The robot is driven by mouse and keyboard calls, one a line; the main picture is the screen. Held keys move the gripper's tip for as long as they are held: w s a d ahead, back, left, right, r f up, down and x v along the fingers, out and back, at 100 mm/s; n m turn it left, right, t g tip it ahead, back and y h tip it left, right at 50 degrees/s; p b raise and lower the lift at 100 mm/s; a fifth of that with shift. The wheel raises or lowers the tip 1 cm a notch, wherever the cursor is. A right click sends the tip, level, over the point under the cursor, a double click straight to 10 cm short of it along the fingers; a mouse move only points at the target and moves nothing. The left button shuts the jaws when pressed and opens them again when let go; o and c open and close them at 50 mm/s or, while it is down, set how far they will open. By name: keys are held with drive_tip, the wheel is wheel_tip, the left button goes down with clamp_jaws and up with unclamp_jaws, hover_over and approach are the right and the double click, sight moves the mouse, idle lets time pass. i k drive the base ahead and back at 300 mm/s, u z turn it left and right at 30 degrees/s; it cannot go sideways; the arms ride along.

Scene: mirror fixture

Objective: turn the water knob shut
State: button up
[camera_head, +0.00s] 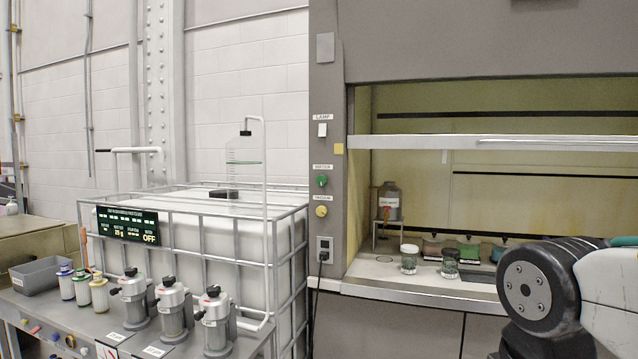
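On the grey post at the left side of the fume hood is a green knob (322,181) with a small label above it that I cannot read surely. Below it is a yellow knob (321,211) under a label that seems to read VACUUM. I cannot tell surely which knob is the water knob. Part of my arm fills the lower right corner, in front of the hood, well to the right of both knobs. My gripper is out of view.
A white lamp switch (322,129) and a socket (324,249) share the post. The hood's sash (430,142) is raised over jars (409,259). A caged white tank (230,235) and a bench with metal canisters (172,309) stand left. A dark display (128,226) shows OFF.

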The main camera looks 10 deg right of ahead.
sight(320, 179)
drive_tip(key=k, duration=0.6)
drive_tip(key=z, duration=0.45)
drive_tip(key=i, duration=1.5)
drive_tip(key=u, duration=0.1)
